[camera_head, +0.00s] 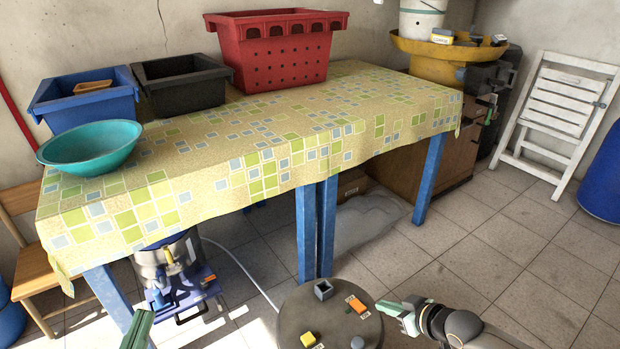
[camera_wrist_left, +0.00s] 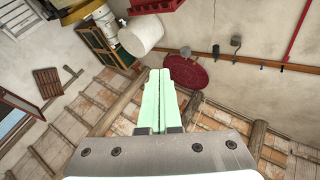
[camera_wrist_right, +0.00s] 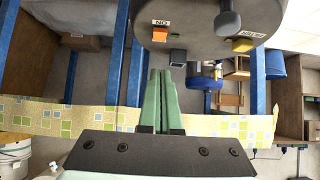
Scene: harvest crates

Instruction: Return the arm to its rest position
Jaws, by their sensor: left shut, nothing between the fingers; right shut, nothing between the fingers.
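My right gripper (camera_head: 406,314) is at the lower right of the head view, just right of a round grey stand, apart from the tabletop. In the right wrist view its fingers (camera_wrist_right: 159,100) are shut with nothing between them. Neither gripper holds anything.
A table with a patterned cloth (camera_head: 225,150) carries a teal bowl (camera_head: 92,147), a blue crate (camera_head: 85,105), a black crate (camera_head: 182,85) and a red crate (camera_head: 280,55). The round stand (camera_head: 300,300) bears small coloured blocks with labels.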

